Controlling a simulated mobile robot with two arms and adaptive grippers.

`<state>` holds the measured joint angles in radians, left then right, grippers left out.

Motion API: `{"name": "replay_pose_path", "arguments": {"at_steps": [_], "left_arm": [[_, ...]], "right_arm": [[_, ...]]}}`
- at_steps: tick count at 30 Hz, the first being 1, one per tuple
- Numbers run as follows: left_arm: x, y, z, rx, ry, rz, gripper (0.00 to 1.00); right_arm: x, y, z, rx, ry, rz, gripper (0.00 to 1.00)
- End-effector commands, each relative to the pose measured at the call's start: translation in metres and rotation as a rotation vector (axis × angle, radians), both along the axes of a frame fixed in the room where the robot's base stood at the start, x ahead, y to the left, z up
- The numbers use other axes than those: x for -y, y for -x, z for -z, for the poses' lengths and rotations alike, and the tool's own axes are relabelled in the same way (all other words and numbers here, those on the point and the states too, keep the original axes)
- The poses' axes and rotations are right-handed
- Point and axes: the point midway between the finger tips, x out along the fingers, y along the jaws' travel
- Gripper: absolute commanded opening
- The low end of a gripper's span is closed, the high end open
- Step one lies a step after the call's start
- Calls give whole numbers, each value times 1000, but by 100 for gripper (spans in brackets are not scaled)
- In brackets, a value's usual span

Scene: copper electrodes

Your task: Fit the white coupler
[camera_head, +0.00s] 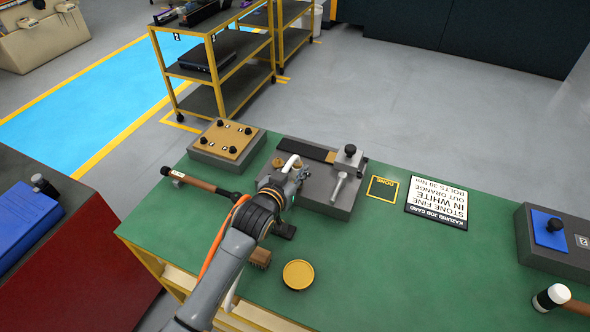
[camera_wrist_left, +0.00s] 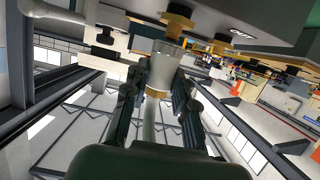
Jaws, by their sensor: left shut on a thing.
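My left gripper (camera_head: 292,172) reaches over the left end of a grey block fixture (camera_head: 318,197) on the green bench. A small white piece (camera_head: 291,162), seemingly the white coupler, shows at its fingers. In the left wrist view, the fingers (camera_wrist_left: 160,88) are shut on a whitish coupler (camera_wrist_left: 163,68) with a brass ring and a pale hose. The coupler's far end is close to a brass fitting (camera_wrist_left: 180,14) on the block; I cannot tell whether they touch. Another brass fitting (camera_wrist_left: 221,40) is beside it. My right gripper is not in view.
A clamp with a lever (camera_head: 348,160) stands on the block's right part.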

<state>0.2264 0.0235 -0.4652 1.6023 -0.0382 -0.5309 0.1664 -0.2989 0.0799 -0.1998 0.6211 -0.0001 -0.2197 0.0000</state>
Motion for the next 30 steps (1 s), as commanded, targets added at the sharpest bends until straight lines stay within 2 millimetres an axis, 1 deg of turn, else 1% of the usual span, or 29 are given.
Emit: {"name": "replay_pose_path", "arguments": {"at_steps": [25,26,27,29,30], "left_arm": [[0,0,18,0,0,0,0],[0,0,17,0,0,0,30],[0,0,17,0,0,0,38],[0,0,17,0,0,0,51],[0,0,17,0,0,0,53]], "right_arm": [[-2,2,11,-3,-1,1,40],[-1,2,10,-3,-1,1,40],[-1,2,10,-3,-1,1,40],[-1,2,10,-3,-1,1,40],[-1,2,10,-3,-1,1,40]]}}
